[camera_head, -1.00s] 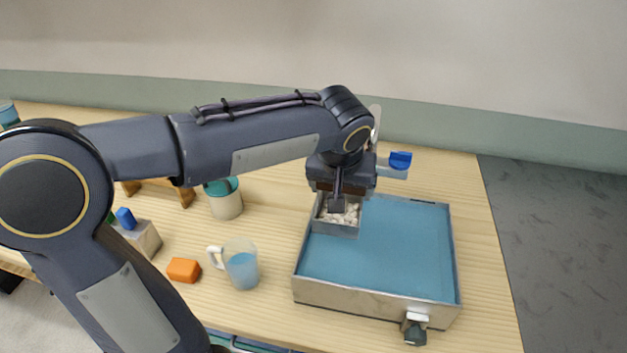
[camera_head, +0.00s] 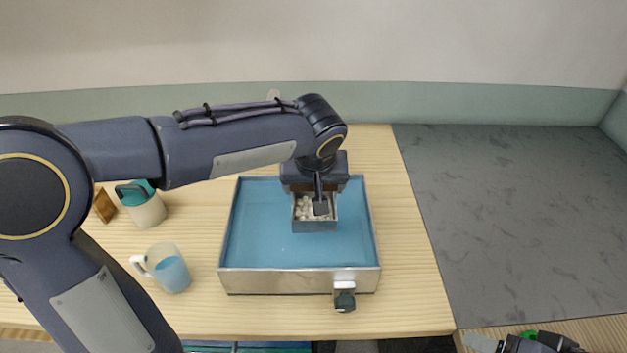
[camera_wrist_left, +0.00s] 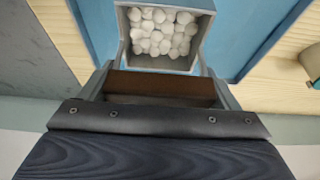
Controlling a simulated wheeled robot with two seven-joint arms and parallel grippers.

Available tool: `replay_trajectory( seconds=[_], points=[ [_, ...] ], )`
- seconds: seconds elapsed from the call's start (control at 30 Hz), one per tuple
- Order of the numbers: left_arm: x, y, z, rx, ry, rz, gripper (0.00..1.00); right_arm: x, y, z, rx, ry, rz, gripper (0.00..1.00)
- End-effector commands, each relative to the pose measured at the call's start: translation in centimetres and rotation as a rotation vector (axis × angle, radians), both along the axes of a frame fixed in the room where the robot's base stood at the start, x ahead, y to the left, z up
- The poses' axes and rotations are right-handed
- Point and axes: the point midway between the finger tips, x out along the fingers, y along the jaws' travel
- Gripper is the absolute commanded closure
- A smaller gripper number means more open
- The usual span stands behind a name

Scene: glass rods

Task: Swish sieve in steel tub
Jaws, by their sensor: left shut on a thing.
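The steel tub (camera_head: 285,283) stands on the wooden table and holds blue water. The sieve (camera_head: 314,226) is a small grey square basket with white pebbles (camera_head: 305,208) in it. It is inside the tub's outline, right of the middle and toward the back; how deep it sits is hard to tell. My left gripper (camera_head: 320,206) is shut on the sieve from behind and above. In the left wrist view the sieve (camera_wrist_left: 160,62) is upright and full of pebbles, with blue water on both sides.
A tap (camera_head: 344,296) sticks out from the tub's front wall. A mug of blue liquid (camera_head: 168,270) and a beige pot with a teal top (camera_head: 143,207) stand left of the tub. The table right of the tub (camera_head: 405,250) is clear.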

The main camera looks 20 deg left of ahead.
Motion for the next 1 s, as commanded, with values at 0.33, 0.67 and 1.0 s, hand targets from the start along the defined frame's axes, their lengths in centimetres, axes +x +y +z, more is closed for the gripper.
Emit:
replay_trajectory(
  seconds=[0.33, 0.67, 1.0],
  points=[
    [0.0, 0.0, -4.8, 0.0, -0.002, 0.0, 0.47, 0.0, 0.0, -4.3, 0.0, 0.0, 0.0, 0.3],
    [0.0, 0.0, -8.8, 0.0, -0.001, -0.001, 0.47, 0.0, 0.0, -8.0, 0.0, 0.0, 0.0, 0.3],
    [0.0, 0.0, -11.0, 0.0, -0.002, -0.001, 0.47, 0.0, 0.0, -10.1, 0.0, 0.0, 0.0, 0.3]
  ],
)
